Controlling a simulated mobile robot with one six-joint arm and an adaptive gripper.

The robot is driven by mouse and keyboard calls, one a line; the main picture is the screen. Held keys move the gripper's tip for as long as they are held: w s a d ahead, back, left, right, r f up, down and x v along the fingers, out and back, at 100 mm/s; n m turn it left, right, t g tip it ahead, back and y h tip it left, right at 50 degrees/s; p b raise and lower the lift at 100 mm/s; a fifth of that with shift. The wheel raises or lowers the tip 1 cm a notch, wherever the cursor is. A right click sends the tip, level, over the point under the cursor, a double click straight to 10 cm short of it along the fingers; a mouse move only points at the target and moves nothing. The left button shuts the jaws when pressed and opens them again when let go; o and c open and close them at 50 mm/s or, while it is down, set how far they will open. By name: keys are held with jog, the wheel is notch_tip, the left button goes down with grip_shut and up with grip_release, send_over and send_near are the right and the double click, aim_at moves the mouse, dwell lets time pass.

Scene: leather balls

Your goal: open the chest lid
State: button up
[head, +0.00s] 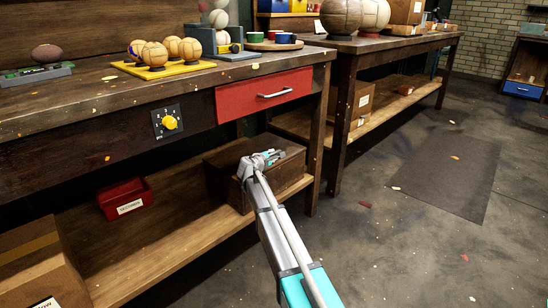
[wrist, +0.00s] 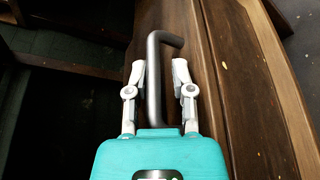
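The chest (head: 221,180) is a dark brown wooden box on the lower shelf of the workbench, at its right end. Its lid looks shut in the head view, though my gripper and arm cover part of it. In the wrist view, a dark bent metal handle (wrist: 166,37) runs between the two fingers of my gripper (wrist: 158,68). The fingers are apart, one on each side of the handle.
The workbench top (head: 110,88) overhangs the lower shelf (head: 165,240). A red drawer (head: 262,94) is above the chest. A red bin (head: 125,198) and a cardboard box (head: 38,268) are to its left. Open floor (head: 400,250) lies to the right.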

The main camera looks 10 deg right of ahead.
jog(key=shift+d+r, duration=0.15)
jog(key=shift+d, duration=0.2)
jog(key=s+d+r+m+g+y+p, duration=0.1)
jog(key=s+d+m+g+p, duration=0.2)
jog(key=s, duration=0.4)
jog(key=s+d+m+g+y+p, duration=0.1)
jog(key=s+m+g+p, duration=0.1)
jog(key=s+m+p, duration=0.35)
jog(key=s+d+r+m+g+p, duration=0.1)
jog(key=s+d+m+g+p, duration=0.15)
jog(key=s, duration=0.55)
jog(key=s+a+r+m+g+y+p, duration=0.2)
jog(key=s+p, duration=0.2)
jog(key=s, duration=0.4)
jog(key=s+a+r+m+g+y+p, duration=0.1)
jog(key=s+a+m+y+p, duration=0.15)
jog(key=s, duration=0.65)
jog(key=s+a+r+m+g+y+p, duration=0.1)
jog(key=s+r+m+g+y+p, duration=0.2)
jog(key=s, duration=0.5)
notch_tip(320, 180, up, 37)
jog(key=n+p, duration=0.1)
jog(key=p, duration=3.8)
jog(key=shift+a+f+t, duration=0.15)
jog(key=shift+f+t, duration=0.05)
jog(key=shift+t, duration=0.25)
